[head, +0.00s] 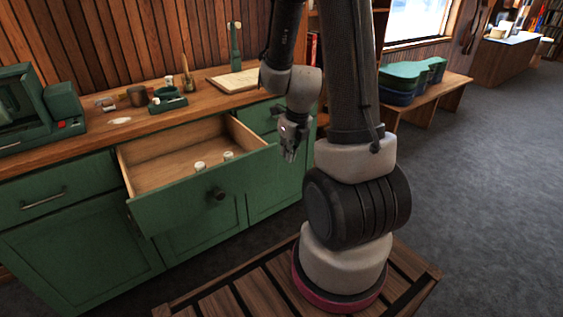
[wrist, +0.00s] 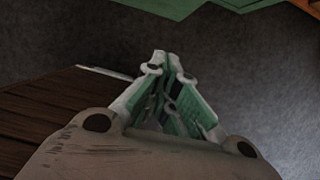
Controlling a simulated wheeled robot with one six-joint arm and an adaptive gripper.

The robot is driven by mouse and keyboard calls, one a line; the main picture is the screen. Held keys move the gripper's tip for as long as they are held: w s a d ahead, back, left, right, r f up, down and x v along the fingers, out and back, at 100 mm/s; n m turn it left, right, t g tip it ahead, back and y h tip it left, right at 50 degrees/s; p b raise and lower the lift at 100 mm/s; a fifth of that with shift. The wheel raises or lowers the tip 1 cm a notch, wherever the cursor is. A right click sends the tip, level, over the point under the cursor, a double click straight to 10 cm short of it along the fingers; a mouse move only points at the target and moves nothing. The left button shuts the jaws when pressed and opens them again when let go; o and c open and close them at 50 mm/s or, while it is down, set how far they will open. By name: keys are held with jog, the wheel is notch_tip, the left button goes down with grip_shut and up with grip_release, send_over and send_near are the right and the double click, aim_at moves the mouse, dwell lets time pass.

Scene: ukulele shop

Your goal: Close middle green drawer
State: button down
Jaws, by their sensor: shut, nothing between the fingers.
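The middle green drawer (head: 170,204) is pulled well out of the cabinet in the head view. Its front has a dark round knob (head: 216,194), and two small pale cylinders (head: 200,166) lie inside on its wooden floor. My gripper (head: 289,154) is to the right of the drawer front, apart from it and with nothing held. In the wrist view, its fingers (wrist: 166,62) are shut together above dark floor. A green surface shows at the top edge of the wrist view, but I cannot tell which part of the cabinet it is.
A closed drawer (head: 45,199) is on the left. A bench with green and blue cases (head: 405,78) stands behind right. Grey carpet is clear at right.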

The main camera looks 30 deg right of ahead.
jog(key=shift+w+a+f, duration=0.1)
jog(key=shift+w+f, duration=0.95)
jog(key=shift+f, duration=0.5)
jog(key=shift+w+d+f, duration=0.1)
jog(key=shift+w+f, duration=0.95)
jog(key=shift+f, duration=0.45)
jog(key=shift+w+a+f, duration=0.1)
jog(key=shift+w+f, duration=0.95)
jog(key=shift+f, duration=0.5)
